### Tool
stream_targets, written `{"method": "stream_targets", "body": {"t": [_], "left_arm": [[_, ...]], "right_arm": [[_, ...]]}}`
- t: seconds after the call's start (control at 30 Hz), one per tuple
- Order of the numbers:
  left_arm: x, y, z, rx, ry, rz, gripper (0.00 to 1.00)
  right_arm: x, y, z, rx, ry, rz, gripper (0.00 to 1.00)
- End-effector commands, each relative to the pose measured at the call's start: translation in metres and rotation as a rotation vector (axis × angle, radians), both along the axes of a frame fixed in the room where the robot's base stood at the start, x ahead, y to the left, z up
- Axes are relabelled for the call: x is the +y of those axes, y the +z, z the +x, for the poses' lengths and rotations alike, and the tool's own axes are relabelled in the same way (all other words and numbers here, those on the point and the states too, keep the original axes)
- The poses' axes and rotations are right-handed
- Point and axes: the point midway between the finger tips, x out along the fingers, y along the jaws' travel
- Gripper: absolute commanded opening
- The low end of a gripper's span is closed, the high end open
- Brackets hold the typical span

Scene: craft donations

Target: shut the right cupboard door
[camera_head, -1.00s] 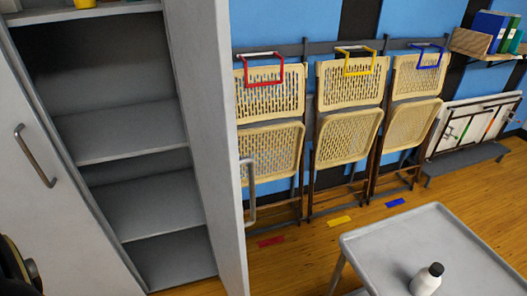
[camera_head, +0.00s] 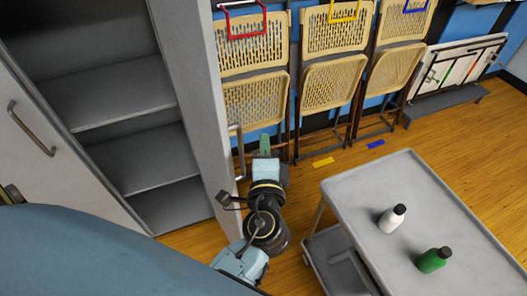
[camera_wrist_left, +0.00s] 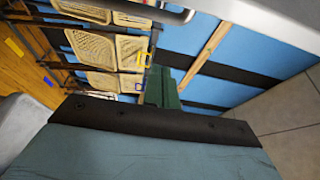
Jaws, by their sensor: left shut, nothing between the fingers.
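The right cupboard door (camera_head: 195,100) stands open, a tall grey panel seen nearly edge-on to the right of the shelves. Its metal bar handle (camera_head: 240,152) is on the side facing the chairs. My left gripper (camera_head: 264,143) has its green fingers shut and empty, just right of the handle in the picture; I cannot tell if it touches the door. In the left wrist view the shut fingers (camera_wrist_left: 160,88) are in the middle, with the handle (camera_wrist_left: 165,12) and door (camera_wrist_left: 275,20) above them. My right gripper is not in view.
The left cupboard door (camera_head: 60,165) is closed at the left. Bare grey shelves (camera_head: 110,95) show in the open half. A grey cart (camera_head: 350,185) with a white bottle (camera_head: 392,218) and a green bottle (camera_head: 434,260) stands right of my arm.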

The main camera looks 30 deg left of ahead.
Motion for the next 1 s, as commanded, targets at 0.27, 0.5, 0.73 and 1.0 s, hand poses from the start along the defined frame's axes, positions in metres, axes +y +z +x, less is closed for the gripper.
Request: {"method": "stream_targets", "body": {"t": [0.27, 0.5, 0.73, 1.0], "left_arm": [[0.027, 0.002, 0.038, 0.003, -0.002, 0.002, 0.0], [0.045, 0.0, 0.015, 0.002, -0.002, 0.0, 0.0], [0.049, -0.001, 0.011, 0.0, -0.002, -0.001, 0.0], [0.049, -0.001, 0.01, 0.0, -0.005, -0.001, 0.0]], "right_arm": [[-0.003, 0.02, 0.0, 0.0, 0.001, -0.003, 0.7], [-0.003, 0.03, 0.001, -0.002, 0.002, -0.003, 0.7], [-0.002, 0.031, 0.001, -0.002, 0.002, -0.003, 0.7], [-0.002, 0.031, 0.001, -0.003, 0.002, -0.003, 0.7]]}}
